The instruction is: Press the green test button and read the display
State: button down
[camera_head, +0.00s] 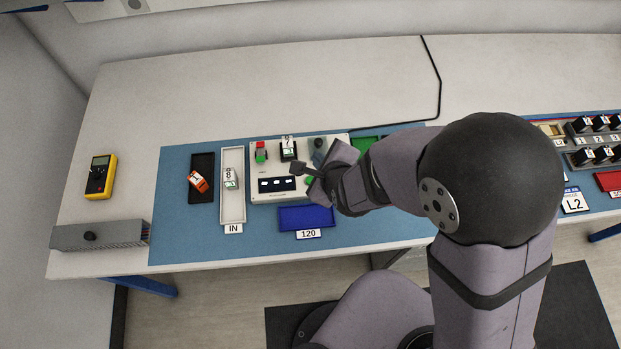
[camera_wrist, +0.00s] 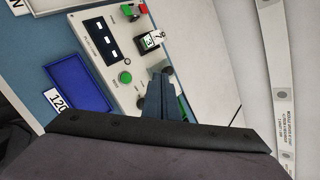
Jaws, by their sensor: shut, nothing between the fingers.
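The pale test panel (camera_head: 258,195) lies on the blue mat, and it also shows in the wrist view (camera_wrist: 88,22). Its dark display (camera_wrist: 103,39) bears several white blocks; I cannot read a value. The display also shows in the head view (camera_head: 277,184). The round green button (camera_wrist: 125,77) is in plain sight below the display in the wrist view. In the head view my gripper partly hides it. My gripper (camera_head: 298,168) is shut and empty, over the panel's right part. In the wrist view its fingers (camera_wrist: 160,82) are beside the button, apart from it in the picture.
A black module (camera_head: 288,149) stands in the panel's socket, beside a red and green part (camera_head: 261,152). A blue tray (camera_head: 306,218) marked 120 lies in front. Left are the IN tray (camera_head: 232,213), a black tray (camera_head: 202,165) with an orange part and a yellow meter (camera_head: 101,177).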

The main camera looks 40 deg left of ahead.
jog(key=shift+s+a+m+y, duration=0.3)
jog(key=shift+s+a+m, duration=0.1)
jog(key=shift+s+a, duration=0.2)
jog(key=shift+f, duration=0.1)
jog(key=b, duration=0.5)
send_over(312, 177)
jog(key=s+d, duration=0.1)
jog(key=s, duration=0.1)
notch_tip(312, 177, down, 7)
jog(key=shift+w+d+f, duration=0.15)
jog(key=shift+f+b, duration=0.7)
jog(key=shift+b, duration=0.15)
jog(key=shift+f, duration=0.2)
dwell(0.8)
jog(key=shift+f+b, duration=0.25)
jog(key=shift+b, duration=0.35)
jog(key=shift+f+b, duration=0.35)
jog(key=shift+b, duration=0.1)
dwell(0.6)
dwell(0.4)
jog(key=shift+r+p, duration=0.5)
jog(key=shift+r, duration=0.3)
